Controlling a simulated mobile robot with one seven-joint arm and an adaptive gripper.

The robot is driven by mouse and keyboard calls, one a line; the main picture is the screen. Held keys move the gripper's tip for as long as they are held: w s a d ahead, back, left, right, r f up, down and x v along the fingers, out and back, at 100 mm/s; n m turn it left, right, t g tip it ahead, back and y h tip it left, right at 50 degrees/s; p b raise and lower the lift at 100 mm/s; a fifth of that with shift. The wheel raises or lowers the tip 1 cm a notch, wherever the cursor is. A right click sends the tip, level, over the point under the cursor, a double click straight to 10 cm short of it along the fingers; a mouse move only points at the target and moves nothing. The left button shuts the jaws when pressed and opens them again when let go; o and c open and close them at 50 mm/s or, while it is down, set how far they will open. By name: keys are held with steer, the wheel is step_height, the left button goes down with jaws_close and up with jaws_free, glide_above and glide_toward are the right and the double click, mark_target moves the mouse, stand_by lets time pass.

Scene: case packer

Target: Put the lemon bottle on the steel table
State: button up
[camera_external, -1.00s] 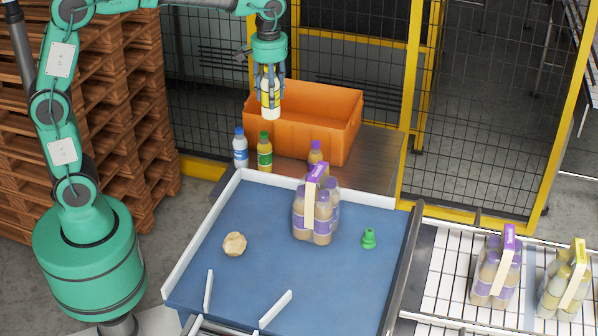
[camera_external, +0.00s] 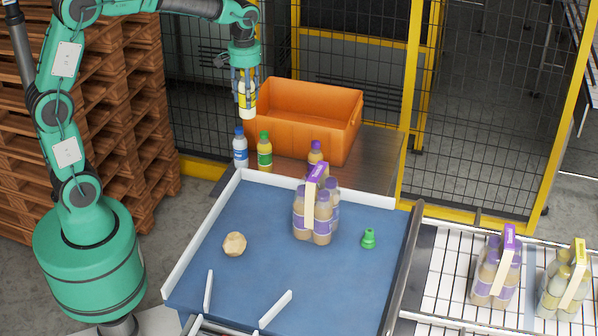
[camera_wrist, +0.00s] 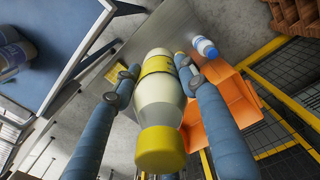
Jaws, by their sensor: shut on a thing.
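The lemon bottle (camera_external: 247,103), pale with a yellow label, is held upright between the fingers of my gripper (camera_external: 245,88). In the wrist view the lemon bottle (camera_wrist: 158,105) has its yellow cap towards the camera, with a blue-grey finger on either side. It hangs in the air near the left end of the orange crate, above the blue-capped and green-capped bottles in the picture. The steel table (camera_external: 376,170) lies behind the blue work surface; the crate and bottles stand on it and cover part of it.
The orange crate (camera_external: 305,131) takes up much of the steel table. A blue-capped bottle (camera_external: 240,150), a green-capped bottle (camera_external: 264,154) and a purple-capped bottle (camera_external: 315,153) stand along its front. A purple-handled bottle pack (camera_external: 322,225) stands on the blue surface (camera_external: 270,280).

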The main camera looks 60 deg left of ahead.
step_height(320, 180, down, 27)
steer(key=shift+w+r, duration=0.1)
glide_above(290, 176)
steer(key=shift+f, duration=0.75)
steer(key=shift+f, duration=1.75)
steer(key=shift+f, duration=0.1)
steer(key=o, duration=1.4)
